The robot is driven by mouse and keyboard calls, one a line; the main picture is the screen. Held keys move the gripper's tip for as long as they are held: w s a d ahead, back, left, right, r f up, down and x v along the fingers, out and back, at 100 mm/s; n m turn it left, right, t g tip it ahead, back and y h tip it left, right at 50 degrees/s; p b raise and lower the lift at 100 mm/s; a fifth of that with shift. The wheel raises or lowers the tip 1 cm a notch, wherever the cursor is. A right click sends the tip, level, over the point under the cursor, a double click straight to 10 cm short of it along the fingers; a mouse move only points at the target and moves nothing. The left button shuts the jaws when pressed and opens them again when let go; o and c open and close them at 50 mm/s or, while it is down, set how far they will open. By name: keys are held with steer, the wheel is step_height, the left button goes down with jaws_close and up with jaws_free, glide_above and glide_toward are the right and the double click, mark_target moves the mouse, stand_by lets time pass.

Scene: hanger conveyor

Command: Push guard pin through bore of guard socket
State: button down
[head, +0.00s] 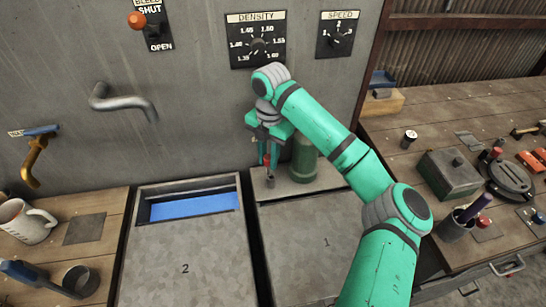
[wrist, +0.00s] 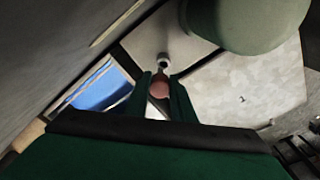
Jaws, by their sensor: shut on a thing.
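My gripper (head: 267,157) points down over the back edge of the panel marked 1. It is shut on the guard pin (head: 266,160), whose round red head (wrist: 159,89) shows between the fingertips (wrist: 160,92) in the wrist view. The pin's lower part is hidden there. The guard socket (wrist: 162,60) is a small pale cylinder with a dark bore, just past the red head in the wrist view. In the head view the socket (head: 269,183) shows small below the fingers. The pin seems outside the bore; I cannot tell the exact gap.
A green cylinder (head: 304,158) stands close to the right of my gripper. A slot with blue inside (head: 195,206) lies left, behind the panel marked 2 (head: 185,265). The grey wall with dials (head: 256,40) is close behind. Wooden benches (head: 400,170) flank the panels.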

steer(key=shift+d, duration=0.35)
steer(key=shift+w+d, duration=0.1)
steer(key=shift+w, duration=0.25)
steer(key=shift+s+d, duration=0.15)
steer(key=shift+d, duration=0.1)
steer(key=shift+s+a, duration=0.15)
steer(key=shift+a, duration=0.6)
steer(key=shift+s, duration=0.1)
steer(key=shift+f, duration=0.1)
